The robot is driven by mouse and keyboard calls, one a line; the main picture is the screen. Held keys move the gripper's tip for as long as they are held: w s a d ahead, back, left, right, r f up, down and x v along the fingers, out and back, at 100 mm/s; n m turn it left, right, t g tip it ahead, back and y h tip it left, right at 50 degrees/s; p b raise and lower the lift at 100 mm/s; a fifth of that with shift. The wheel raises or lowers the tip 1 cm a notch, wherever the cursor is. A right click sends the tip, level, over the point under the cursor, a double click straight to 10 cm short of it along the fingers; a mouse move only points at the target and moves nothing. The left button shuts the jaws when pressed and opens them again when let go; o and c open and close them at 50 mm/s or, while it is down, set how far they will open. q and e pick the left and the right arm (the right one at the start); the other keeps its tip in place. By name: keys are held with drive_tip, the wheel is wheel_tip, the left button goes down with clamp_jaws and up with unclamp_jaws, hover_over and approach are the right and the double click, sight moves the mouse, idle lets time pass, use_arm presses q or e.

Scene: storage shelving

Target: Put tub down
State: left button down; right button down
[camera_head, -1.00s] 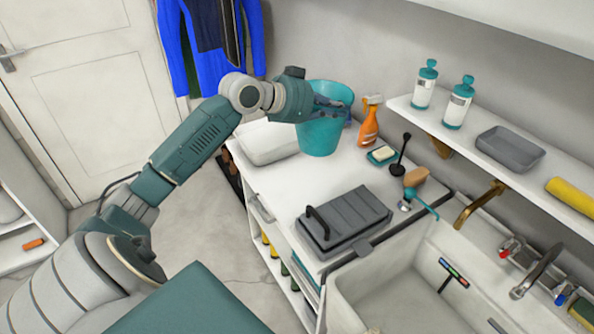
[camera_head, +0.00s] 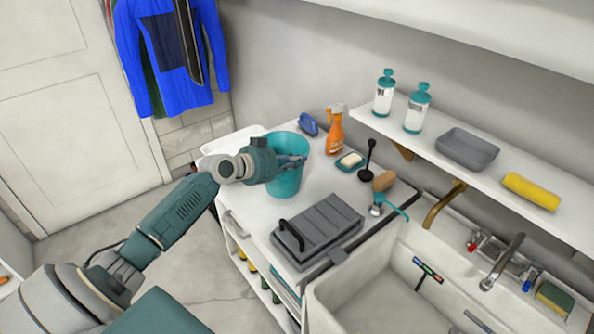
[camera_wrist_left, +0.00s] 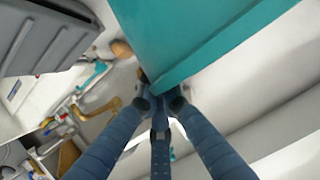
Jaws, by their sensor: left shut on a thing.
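The teal tub (camera_head: 286,181) is upright, over the back left part of the white counter (camera_head: 335,183). My left gripper (camera_head: 293,160) is shut on the tub's rim, its arm coming in from the left. I cannot tell whether the tub's base touches the counter. In the left wrist view the tub's teal wall (camera_wrist_left: 205,40) fills the upper middle, and the blue-grey fingers (camera_wrist_left: 160,100) meet at its edge. My right gripper is not in view.
Behind the tub are a blue item (camera_head: 308,124), an orange spray bottle (camera_head: 335,133) and a soap dish (camera_head: 351,161). A grey lidded case (camera_head: 318,226) lies nearer, beside the sink (camera_head: 385,285). A white container (camera_head: 228,142) is left of the tub. Clear counter lies right of the tub.

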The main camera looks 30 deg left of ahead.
use_arm(q)
wheel_tip(320, 180, down, 4)
drive_tip(key=shift+f, duration=0.1)
drive_tip(key=shift+f, duration=0.1)
drive_tip(key=c, duration=1.9)
unclamp_jaws()
drive_tip(key=shift+c, duration=0.2)
drive_tip(key=b+v, duration=0.1)
drive_tip(key=v, duration=1.1)
drive_tip(key=shift+b, duration=0.35)
